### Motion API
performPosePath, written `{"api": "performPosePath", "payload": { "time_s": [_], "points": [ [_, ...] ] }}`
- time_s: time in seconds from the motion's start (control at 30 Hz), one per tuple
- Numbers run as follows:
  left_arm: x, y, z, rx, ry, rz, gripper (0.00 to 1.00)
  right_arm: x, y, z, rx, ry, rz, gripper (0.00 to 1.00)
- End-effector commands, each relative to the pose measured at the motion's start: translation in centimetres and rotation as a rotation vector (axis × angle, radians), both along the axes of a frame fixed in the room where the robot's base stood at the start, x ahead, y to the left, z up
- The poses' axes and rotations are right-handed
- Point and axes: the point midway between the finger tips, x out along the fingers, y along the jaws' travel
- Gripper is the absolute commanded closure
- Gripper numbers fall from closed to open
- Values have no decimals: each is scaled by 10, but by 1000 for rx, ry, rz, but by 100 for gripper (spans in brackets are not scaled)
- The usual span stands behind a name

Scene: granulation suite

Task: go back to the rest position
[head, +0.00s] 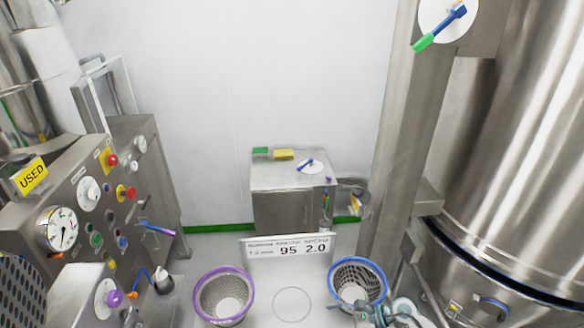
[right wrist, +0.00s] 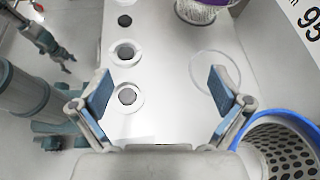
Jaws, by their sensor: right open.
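My right gripper (right wrist: 162,92) is open in the right wrist view. Its two blue-padded fingers are wide apart with nothing between them, above a white surface. In the head view, grey-green parts of my right arm show at the bottom edge beside the blue-rimmed basket (head: 342,292); the fingers are not clear there. My left gripper (right wrist: 66,60) shows small at the upper left of the right wrist view, clear of the white surface. Its jaw state is too small to read. I cannot make it out in the head view.
A purple-rimmed basket (head: 199,306) stands left of the blue-rimmed one on the white surface. A sign (head: 262,252) reading 95 and 2.0 stands behind them. A control panel (head: 75,185) is at left, a steel vessel (head: 515,150) at right, and a steel cabinet (head: 285,210) at the back.

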Motion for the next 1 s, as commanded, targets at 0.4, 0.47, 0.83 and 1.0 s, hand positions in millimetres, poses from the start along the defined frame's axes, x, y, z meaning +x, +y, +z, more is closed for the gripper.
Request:
{"api": "performPosePath", "payload": {
  "time_s": [0.4,0.47,0.83,1.0],
  "points": [
    [0,0,0,0,0,0,27,35,-20,75,1438,1036,-1038,0],
    [0,0,0,0,0,0,27,27,-46,49,1614,1231,-1207,0],
    [-1,1,0,1,1,0,27,-122,-102,-103,-1567,-1422,1507,0],
    [-1,1,0,1,1,0,27,-184,-97,-127,-1324,-1233,1414,0]
  ]
}}
